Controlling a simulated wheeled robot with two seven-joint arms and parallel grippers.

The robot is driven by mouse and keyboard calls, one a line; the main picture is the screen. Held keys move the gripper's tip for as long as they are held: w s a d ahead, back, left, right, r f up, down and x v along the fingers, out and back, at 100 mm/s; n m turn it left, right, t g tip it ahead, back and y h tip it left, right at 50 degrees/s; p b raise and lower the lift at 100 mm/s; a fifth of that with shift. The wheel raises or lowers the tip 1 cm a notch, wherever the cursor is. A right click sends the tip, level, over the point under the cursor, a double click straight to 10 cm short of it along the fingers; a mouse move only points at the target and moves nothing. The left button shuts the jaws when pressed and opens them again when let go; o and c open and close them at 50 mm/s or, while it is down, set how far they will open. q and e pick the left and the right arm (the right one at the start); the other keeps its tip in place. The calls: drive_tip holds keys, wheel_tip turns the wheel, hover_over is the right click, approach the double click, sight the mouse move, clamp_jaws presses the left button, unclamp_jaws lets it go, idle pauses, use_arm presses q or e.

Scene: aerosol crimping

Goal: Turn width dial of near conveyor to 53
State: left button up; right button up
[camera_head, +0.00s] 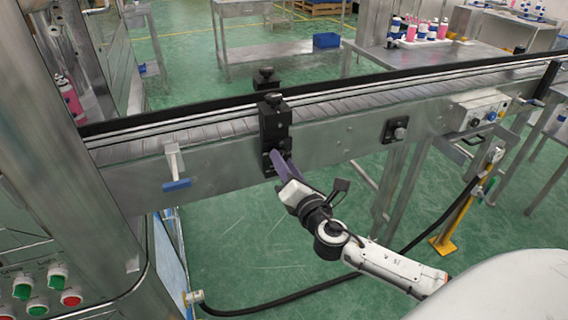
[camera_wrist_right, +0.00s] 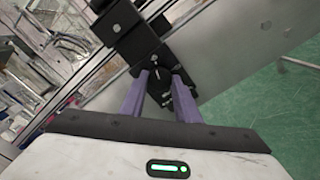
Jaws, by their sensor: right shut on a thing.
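The near conveyor (camera_head: 340,135) runs across the head view, with a slatted belt between dark rails. A black width-adjusting block (camera_head: 275,122) is fixed to its front side, and its dial is mostly hidden by my gripper there. My right gripper (camera_head: 274,157) reaches up to the block from below right. In the right wrist view, the purple fingers (camera_wrist_right: 160,92) are shut on the black dial (camera_wrist_right: 163,75), one on each side. A light pointer mark shows on the dial, but the number is too small to read. My left gripper is not in view.
A control box (camera_head: 475,112) with knobs sits on the conveyor side at right. A blue-handled lever (camera_head: 176,170) hangs from the side at left. A panel of red and green buttons (camera_head: 45,290) is at lower left. A black cable crosses the green floor.

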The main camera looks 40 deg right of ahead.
drive_tip(key=m+b, duration=0.2)
drive_tip(key=m, duration=1.3)
drive_tip(key=shift+m, duration=0.4)
idle(0.4)
drive_tip(key=o, duration=1)
drive_tip(key=shift+o, duration=0.2)
